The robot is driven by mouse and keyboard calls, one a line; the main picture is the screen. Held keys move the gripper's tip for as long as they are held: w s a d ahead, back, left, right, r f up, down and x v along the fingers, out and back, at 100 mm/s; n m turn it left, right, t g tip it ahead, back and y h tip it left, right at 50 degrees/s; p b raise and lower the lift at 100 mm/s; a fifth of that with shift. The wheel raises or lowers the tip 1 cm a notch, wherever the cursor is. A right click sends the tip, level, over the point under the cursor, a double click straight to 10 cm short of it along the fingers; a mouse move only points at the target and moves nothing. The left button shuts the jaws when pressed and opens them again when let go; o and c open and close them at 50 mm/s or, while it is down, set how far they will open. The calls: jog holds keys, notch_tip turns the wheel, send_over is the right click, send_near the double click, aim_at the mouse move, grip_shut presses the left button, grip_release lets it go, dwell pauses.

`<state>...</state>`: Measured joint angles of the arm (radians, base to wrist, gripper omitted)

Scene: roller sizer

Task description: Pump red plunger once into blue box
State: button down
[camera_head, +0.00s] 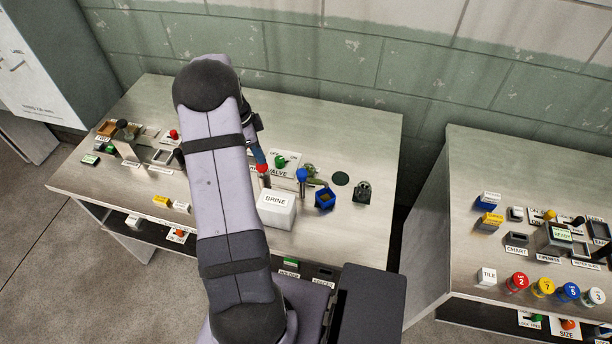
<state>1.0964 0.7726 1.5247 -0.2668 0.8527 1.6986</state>
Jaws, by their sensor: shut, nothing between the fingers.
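A red-topped plunger (263,169) stands on a thin stem just behind the white BRINE box, partly hidden by my arm. My gripper (259,158) reaches down behind the arm link and appears directly above the red top, shut and empty. Whether it touches the plunger I cannot tell. The open blue box (325,199) sits to the right of the BRINE box, apart from my gripper. A blue-topped plunger (302,175) stands between them, towards the back.
The white BRINE box (277,209) stands in front of the plunger. A VALVE panel with a green knob (280,161) is behind. A dark metal item (363,190) stands right of the blue box. A second bench (465,180) lies across a gap at right.

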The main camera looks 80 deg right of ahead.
jog(key=shift+r+p, duration=1.2)
jog(key=shift+r, duration=1.1)
jog(key=n, duration=0.5)
jog(key=shift+w+d+f, duration=0.1)
jog(key=shift+w+d, duration=0.1)
jog(key=shift+w, duration=0.05)
jog(key=s+a+f+n+y, duration=0.1)
jog(key=a+n, duration=0.2)
jog(key=a, duration=0.1)
jog(key=s+a+f+n, duration=0.1)
jog(key=a+f+n, duration=0.1)
jog(key=a+n, duration=0.2)
jog(key=s+a+f+n+y, duration=0.1)
jog(key=a+f+n, duration=0.1)
jog(key=a, duration=0.3)
jog(key=shift+s+a+f+n+y, duration=0.2)
jog(key=shift+s+n+y, duration=0.1)
jog(key=shift+n, duration=0.6)
jog(key=w+a+r+n, duration=0.2)
jog(key=a+r+n, duration=0.1)
jog(key=a, duration=0.7)
jog(key=w+a+r+n+t+h, duration=0.1)
jog(key=w+a+r+n, duration=0.2)
jog(key=a+n, duration=0.3)
jog(key=w+a+r+n+t+b, duration=0.1)
jog(key=a+r+n, duration=0.3)
jog(key=a, duration=1.2)
jog(key=shift+w+a+n+h, duration=0.2)
jog(key=shift+w+n+h, duration=0.1)
jog(key=shift+w+n, duration=0.35)
